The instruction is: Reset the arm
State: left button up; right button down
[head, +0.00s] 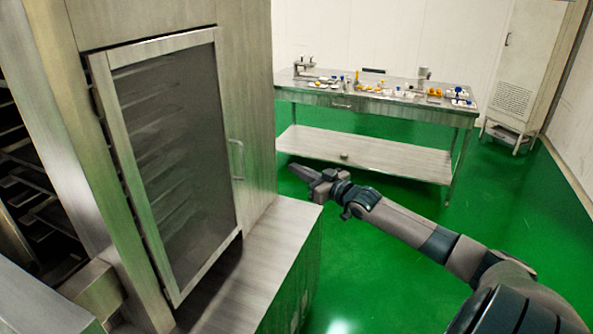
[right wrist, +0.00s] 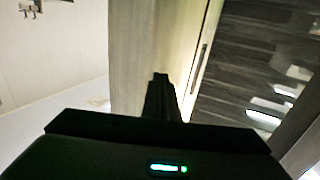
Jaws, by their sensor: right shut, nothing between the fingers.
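My right arm (head: 420,230) reaches in from the lower right in the head view. My right gripper (head: 296,170) is shut and empty, held in the air with its fingers pointing left, beside the steel machine. It shows as a dark shape with its fingers together in the right wrist view (right wrist: 160,84). My left gripper is in neither view.
A steel ledge (head: 262,245) juts out below the machine door, close to my right gripper. A steel table (head: 400,112) with small items stands at the back. A tall cabinet (head: 525,65) is at the far right. Green floor (head: 395,290) is open between them.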

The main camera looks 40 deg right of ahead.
jog(key=shift+f, duration=0.15)
jog(key=s+f+g+h, duration=0.15)
jog(key=s+f, duration=0.35)
jog(key=f, duration=0.9)
jog(key=s+a+f+m+g+h, duration=0.1)
jog(key=s+f+g, duration=0.3)
jog(key=f, duration=1)
jog(key=s+f+g+h, duration=0.1)
jog(key=s+f, duration=0.5)
jog(key=f, duration=0.8)
jog(key=s+a+f+g, duration=0.2)
jog(key=s+a+f, duration=0.3)
jog(key=s+f, duration=0.3)
jog(key=s+a+f+g+y, duration=0.1)
jog(key=s+a+f+g, duration=0.1)
jog(key=s+a+f, duration=0.45)
jog(key=s+a+f+g, duration=0.2)
jog(key=s+a+f, duration=0.2)
jog(key=s+f, duration=0.5)
jog(key=s+a+f+n+g, duration=0.1)
jog(key=s+a+f, duration=0.3)
jog(key=s+a, duration=0.4)
jog(key=s+a+f+n+g+y, duration=0.1)
jog(key=s+a+f+g, duration=0.2)
jog(key=s+a, duration=0.5)
jog(key=s+f, duration=0.1)
jog(key=s, duration=0.5)
jog(key=shift+s+a+n, duration=0.15)
jog(key=shift+s+n, duration=0.25)
